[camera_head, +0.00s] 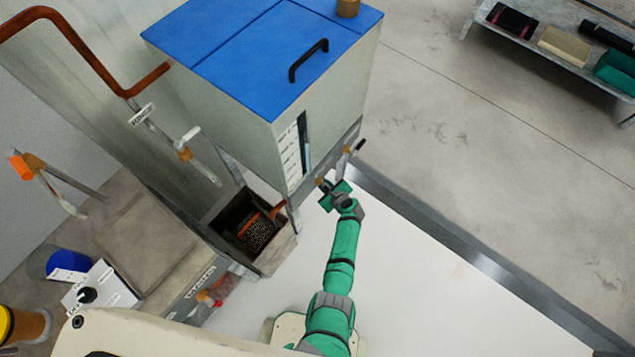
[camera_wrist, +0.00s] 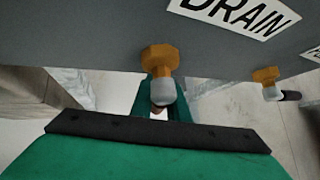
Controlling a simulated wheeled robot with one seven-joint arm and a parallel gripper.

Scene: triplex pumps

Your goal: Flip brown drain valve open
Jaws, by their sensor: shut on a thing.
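The drain valve has a brass fitting (camera_wrist: 160,60) and a grey body below it, under a white DRAIN label (camera_wrist: 240,14) in the wrist view. In the head view the valve (camera_head: 323,185) is a small brownish piece at the tank's lower edge. My green gripper (camera_head: 338,195) is right at it. In the wrist view my gripper (camera_wrist: 160,112) has one finger on each side of the valve's lower part and is shut on it. The near finger's black pad hides most of the handle, so its angle cannot be told.
A second brass valve (camera_wrist: 266,76) with a dark-tipped handle sits to the right under another label. The tank with a blue lid (camera_head: 240,50) stands above. An open box (camera_head: 275,262) is to the left of my arm. White floor lies around my arm.

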